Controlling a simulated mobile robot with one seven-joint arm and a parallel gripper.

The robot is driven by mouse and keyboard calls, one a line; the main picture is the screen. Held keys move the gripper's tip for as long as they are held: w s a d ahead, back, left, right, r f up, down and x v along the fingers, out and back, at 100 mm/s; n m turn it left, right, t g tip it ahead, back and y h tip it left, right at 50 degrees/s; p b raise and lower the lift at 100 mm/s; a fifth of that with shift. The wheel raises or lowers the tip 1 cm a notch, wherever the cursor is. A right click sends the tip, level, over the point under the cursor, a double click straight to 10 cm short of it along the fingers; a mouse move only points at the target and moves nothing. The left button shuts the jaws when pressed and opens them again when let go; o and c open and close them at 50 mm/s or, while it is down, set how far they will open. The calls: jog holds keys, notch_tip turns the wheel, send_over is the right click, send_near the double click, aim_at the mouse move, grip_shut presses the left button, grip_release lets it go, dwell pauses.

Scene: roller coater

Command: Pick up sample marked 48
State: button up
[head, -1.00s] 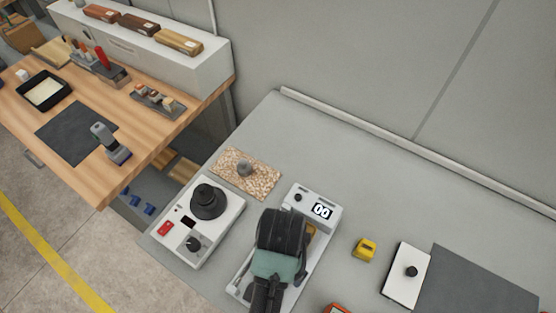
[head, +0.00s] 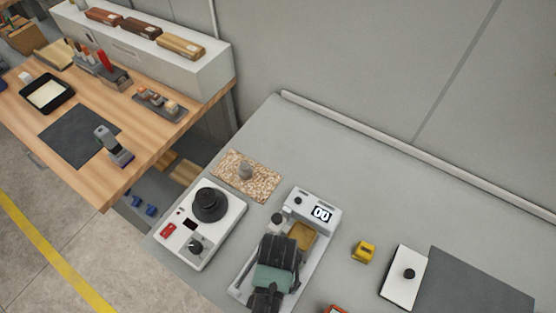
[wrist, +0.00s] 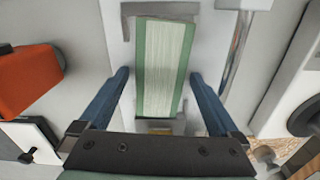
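No marking 48 can be read in either view. A flat panel with a pale striped face and green long edges (wrist: 166,70) lies on the light bed of the coater below my gripper. My gripper (wrist: 159,80) is open, with its two blue fingers on either side of the panel in the picture; a gap shows, and I cannot tell the height above it. In the head view my gripper (head: 278,246) is over the coater (head: 318,214), whose display reads 00, and hides the panel. A tan block (head: 302,235) sits on the coater's far part.
A device with a black round top (head: 210,204) stands left of the coater, a speckled mat (head: 262,184) behind it. A yellow item (head: 363,252), a white plate with a black knob (head: 396,287) and a dark sheet (head: 480,285) lie to the right. The bench's back is clear.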

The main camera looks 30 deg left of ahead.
jog(key=c, duration=1.2)
